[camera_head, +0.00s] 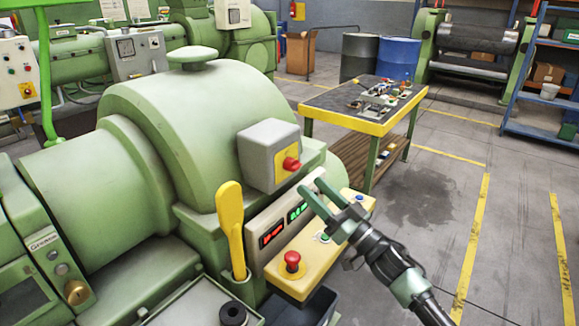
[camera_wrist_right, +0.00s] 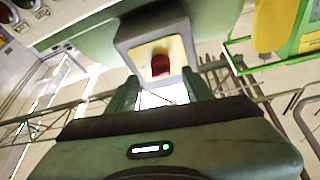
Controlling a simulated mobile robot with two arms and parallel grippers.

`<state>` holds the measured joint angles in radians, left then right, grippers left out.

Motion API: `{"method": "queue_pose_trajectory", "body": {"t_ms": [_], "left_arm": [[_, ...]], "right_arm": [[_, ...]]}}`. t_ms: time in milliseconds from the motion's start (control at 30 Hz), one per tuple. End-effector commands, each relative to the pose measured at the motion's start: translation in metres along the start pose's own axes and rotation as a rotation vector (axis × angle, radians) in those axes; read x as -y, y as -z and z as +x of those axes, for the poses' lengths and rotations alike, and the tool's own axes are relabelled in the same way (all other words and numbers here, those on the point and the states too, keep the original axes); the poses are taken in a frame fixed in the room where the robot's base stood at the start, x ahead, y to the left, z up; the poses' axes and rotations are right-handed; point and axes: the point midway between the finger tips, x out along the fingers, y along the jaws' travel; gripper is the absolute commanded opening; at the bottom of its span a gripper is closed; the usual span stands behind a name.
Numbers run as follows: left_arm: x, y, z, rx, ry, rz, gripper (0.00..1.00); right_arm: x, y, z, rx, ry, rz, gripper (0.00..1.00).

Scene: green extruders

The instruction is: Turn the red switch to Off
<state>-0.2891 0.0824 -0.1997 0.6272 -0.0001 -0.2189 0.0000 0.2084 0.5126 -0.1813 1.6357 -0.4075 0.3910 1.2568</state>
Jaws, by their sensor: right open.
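The red switch (camera_head: 291,163) is a knob on the yellow face of a grey box (camera_head: 262,150) on the green machine. In the right wrist view the red switch (camera_wrist_right: 160,65) shows ahead, between my fingers in the picture. My right gripper (camera_head: 311,187) is open and empty, just below and right of the switch in the head view, apart from it. Its two fingers also show in the right wrist view (camera_wrist_right: 160,88). Any marking beside the switch is too small to read. My left gripper is not in view.
Below the switch are a panel with red and green displays (camera_head: 285,222) and a yellow control panel with a red mushroom button (camera_head: 292,261). A yellow handle (camera_head: 230,222) stands to the left. A tool table (camera_head: 338,120) stands behind. The floor at right is free.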

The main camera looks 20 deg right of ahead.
Motion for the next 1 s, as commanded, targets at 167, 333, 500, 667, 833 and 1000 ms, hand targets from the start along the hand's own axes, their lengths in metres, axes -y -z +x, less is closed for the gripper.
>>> {"method": "queue_pose_trajectory", "body": {"t_ms": [167, 333, 500, 667, 833, 1000], "left_arm": [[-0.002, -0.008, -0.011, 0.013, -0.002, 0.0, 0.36], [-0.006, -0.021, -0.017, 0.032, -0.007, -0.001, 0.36], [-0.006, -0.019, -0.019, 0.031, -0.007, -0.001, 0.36], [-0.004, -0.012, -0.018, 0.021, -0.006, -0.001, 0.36], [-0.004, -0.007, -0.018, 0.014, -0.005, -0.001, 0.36], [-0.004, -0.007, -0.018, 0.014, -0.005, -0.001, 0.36]], "right_arm": [[0.0, 0.003, 0.031, -0.002, -0.001, 0.001, 0.51], [0.0, 0.002, 0.055, -0.001, -0.003, 0.002, 0.51], [0.0, 0.0, 0.067, 0.0, -0.002, 0.001, 0.51], [-0.001, -0.001, 0.069, 0.001, -0.003, 0.0, 0.51], [-0.001, -0.001, 0.068, 0.001, -0.003, 0.0, 0.37], [-0.001, -0.001, 0.068, 0.001, -0.002, 0.0, 0.0]]}}
